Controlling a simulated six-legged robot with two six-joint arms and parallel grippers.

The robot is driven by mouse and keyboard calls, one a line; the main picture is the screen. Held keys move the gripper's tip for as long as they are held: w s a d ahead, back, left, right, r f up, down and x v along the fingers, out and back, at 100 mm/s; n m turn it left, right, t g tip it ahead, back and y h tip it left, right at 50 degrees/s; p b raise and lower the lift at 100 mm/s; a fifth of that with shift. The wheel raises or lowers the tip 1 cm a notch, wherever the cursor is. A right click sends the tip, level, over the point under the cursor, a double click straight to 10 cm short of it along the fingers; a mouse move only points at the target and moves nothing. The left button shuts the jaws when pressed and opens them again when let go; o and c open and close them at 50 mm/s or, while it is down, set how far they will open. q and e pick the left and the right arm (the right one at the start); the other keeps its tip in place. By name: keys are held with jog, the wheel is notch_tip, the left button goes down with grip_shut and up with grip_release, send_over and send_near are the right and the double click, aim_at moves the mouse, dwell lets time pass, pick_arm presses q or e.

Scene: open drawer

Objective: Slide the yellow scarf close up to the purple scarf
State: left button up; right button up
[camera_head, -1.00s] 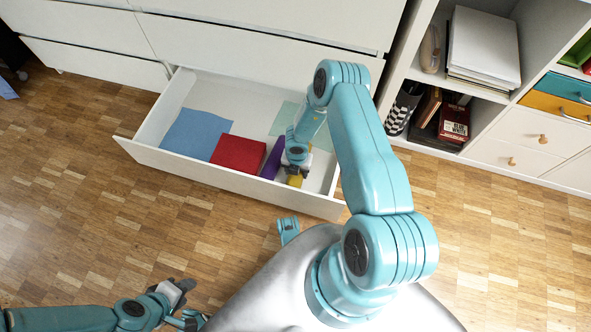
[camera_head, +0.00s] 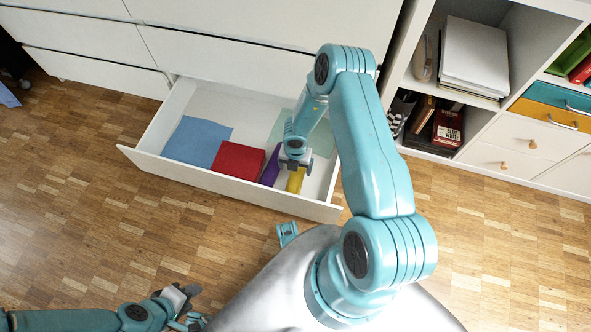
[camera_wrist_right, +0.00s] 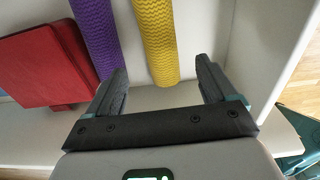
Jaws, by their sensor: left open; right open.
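The rolled yellow scarf (camera_head: 295,181) lies in the open drawer, right of the rolled purple scarf (camera_head: 271,167). In the right wrist view the yellow scarf (camera_wrist_right: 156,40) and purple scarf (camera_wrist_right: 97,32) run side by side with a narrow pale gap between them. My right gripper (camera_wrist_right: 161,78) is open, its fingers on either side of the yellow scarf's near end in that view, with nothing clamped. Its left finger overlaps the purple scarf's lower end. In the head view my right gripper (camera_head: 296,163) hides part of the yellow scarf. My left gripper (camera_head: 184,300) is open and empty over the floor.
A folded red cloth (camera_head: 238,160) lies left of the purple scarf, and a blue cloth (camera_head: 197,141) farther left. A pale green cloth (camera_head: 320,140) lies behind my right wrist. The drawer's front wall (camera_head: 220,184) borders them. Bare drawer floor shows right of the yellow scarf.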

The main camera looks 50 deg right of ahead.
notch_tip(320, 180, up, 8)
jog(key=p, duration=0.2)
jog(key=shift+p, duration=0.4)
